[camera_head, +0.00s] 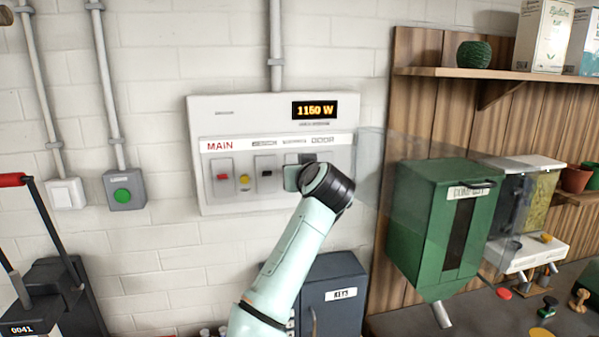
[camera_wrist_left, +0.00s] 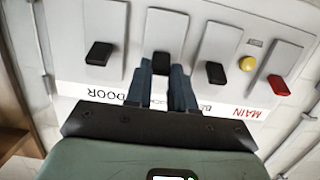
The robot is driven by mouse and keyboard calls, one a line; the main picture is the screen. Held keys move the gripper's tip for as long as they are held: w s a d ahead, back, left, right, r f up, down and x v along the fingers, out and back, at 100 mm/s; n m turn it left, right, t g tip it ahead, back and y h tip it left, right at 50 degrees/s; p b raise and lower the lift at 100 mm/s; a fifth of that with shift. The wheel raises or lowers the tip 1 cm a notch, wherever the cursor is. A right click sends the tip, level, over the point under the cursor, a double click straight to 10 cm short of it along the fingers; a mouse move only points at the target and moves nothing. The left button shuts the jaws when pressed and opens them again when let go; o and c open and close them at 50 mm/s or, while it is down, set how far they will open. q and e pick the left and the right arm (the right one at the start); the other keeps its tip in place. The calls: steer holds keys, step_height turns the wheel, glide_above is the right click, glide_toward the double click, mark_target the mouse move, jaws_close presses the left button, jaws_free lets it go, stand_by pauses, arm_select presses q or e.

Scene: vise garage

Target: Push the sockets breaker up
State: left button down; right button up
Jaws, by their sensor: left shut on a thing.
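The breaker panel (camera_head: 330,185) is on the white brick wall, with a row of levers under small labels. My left gripper (camera_wrist_left: 162,88) is at the panel, its fingers shut on the black lever (camera_wrist_left: 163,62) of the breaker between the DOOR breaker (camera_wrist_left: 98,52) and another black-levered breaker (camera_wrist_left: 214,72). The fingers partly cover this breaker's label, so I cannot read it as sockets. I cannot tell whether the lever is up or down. In the head view my left wrist hides this lever. My right gripper is not in view.
The red MAIN lever (camera_head: 222,177) and a yellow button (camera_head: 244,179) are left of the gripper. The panel display (camera_head: 314,110) is lit and seems to read 1150 W. A clear cover (camera_head: 371,165) stands open at the right, near a green dispenser (camera_head: 415,225).

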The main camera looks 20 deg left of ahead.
arm_select(q)
steer(key=c, duration=1)
jaws_free()
steer(key=shift+f, duration=0.15)
steer(key=shift+o, duration=0.2)
steer(key=b+v, duration=0.2)
steer(key=v, duration=1.1)
steer(key=shift+s+d, duration=0.15)
steer(key=shift+s, duration=0.15)
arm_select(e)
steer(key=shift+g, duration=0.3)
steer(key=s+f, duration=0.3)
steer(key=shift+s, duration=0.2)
arm_select(q)
steer(key=shift+w, duration=0.1)
